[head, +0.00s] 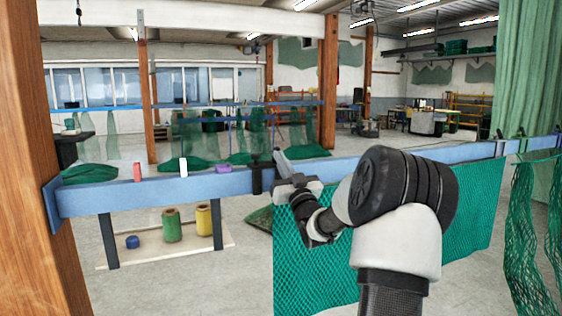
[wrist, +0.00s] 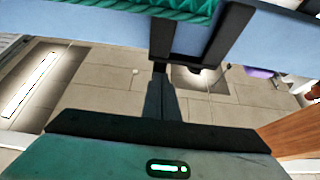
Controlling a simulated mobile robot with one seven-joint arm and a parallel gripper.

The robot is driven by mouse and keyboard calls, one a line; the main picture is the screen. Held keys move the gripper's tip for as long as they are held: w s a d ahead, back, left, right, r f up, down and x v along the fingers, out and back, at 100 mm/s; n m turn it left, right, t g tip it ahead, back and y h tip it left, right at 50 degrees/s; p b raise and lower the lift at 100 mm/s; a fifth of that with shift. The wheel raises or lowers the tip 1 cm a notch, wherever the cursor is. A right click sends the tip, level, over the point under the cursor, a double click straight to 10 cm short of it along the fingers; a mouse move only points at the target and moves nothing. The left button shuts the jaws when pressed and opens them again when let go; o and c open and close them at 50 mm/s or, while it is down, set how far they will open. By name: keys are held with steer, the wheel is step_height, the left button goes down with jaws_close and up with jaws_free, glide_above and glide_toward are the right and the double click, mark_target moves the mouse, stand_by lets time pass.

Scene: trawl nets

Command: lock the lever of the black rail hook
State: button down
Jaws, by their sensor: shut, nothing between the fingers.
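The black rail hook (head: 257,180) is clamped over the blue rail, left of my gripper in the head view. In the wrist view the hook (wrist: 222,38) shows as a dark frame with two arms against the rail's blue face. My gripper (head: 279,156) is at the rail, just right of the hook in the head view. Its fingers (wrist: 160,70) are shut and empty, with their tips close to the hook's lower bar in the wrist view. I cannot tell whether they touch it. The lever cannot be clearly told apart from the hook's dark frame.
The blue rail (head: 110,199) crosses the view. Red (head: 137,172), white (head: 183,167) and purple (head: 223,169) items sit on it to the left. A green net (head: 470,205) hangs from its right part. A wooden post (head: 52,110) stands at the left.

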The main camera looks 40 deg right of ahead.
mark_target(277, 148)
steer(key=shift+r+y, duration=0.1)
steer(key=shift+y, duration=0.2)
steer(key=shift+r+p, duration=0.1)
steer(key=shift+p, duration=0.5)
steer(key=shift+r+g, duration=0.15)
steer(key=shift+g, duration=0.25)
steer(key=g+p, duration=0.2)
steer(key=p, duration=0.2)
steer(key=w+r+g+p, duration=0.1)
steer(key=g+p, duration=0.1)
steer(key=p, duration=0.3)
steer(key=w+r+g+y+p, duration=0.1)
steer(key=g+p, duration=0.1)
steer(key=p, duration=0.2)
steer(key=shift+d+r+p, duration=0.1)
steer(key=shift+d+p, duration=0.15)
steer(key=shift+p, duration=0.15)
steer(key=shift+y, duration=0.3)
